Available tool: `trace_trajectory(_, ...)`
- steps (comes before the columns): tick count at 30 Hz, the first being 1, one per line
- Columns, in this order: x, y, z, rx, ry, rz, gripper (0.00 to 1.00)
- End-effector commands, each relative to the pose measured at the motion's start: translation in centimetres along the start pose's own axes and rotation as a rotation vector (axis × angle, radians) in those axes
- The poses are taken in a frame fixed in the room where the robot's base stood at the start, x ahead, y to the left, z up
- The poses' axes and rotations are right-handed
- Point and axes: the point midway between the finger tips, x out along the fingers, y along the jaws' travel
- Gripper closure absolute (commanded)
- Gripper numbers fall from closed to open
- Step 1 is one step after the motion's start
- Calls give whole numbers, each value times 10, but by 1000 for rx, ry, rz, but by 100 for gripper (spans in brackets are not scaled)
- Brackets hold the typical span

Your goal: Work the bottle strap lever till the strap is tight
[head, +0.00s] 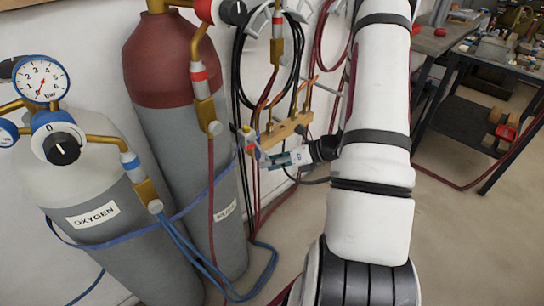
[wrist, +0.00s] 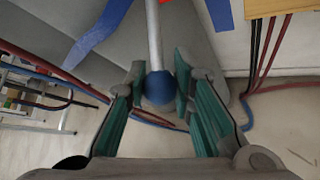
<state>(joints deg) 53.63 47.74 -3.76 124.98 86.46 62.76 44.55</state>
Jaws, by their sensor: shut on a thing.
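The lever is a grey metal rod (wrist: 154,35) ending in a blue ball knob (wrist: 160,88) in the wrist view. My gripper (wrist: 159,80) has its two teal fingers closed on the knob, one on each side. In the head view my gripper (head: 268,161) reaches left from my arm, beside the cylinders; the knob is hard to make out there. The blue strap (head: 100,243) runs across the grey oxygen cylinder (head: 95,190) and the red-topped cylinder (head: 165,110). Blue strap (wrist: 100,30) also shows left of the rod in the wrist view. Its tightness cannot be told.
Gauges (head: 42,82) and valves stand above the oxygen cylinder. Red and black hoses hang on the wall behind my gripper, near a wooden hose rack (head: 285,130). Blue hoses (head: 195,262) trail to the floor. A workbench (head: 455,45) stands at the right, with bare floor before it.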

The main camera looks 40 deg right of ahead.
Motion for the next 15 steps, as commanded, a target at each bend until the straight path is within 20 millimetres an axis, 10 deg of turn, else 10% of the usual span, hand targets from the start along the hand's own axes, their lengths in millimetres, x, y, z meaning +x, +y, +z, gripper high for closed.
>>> trace_trajectory(15, -21, 15, 13, 96, 176, -61, 100)
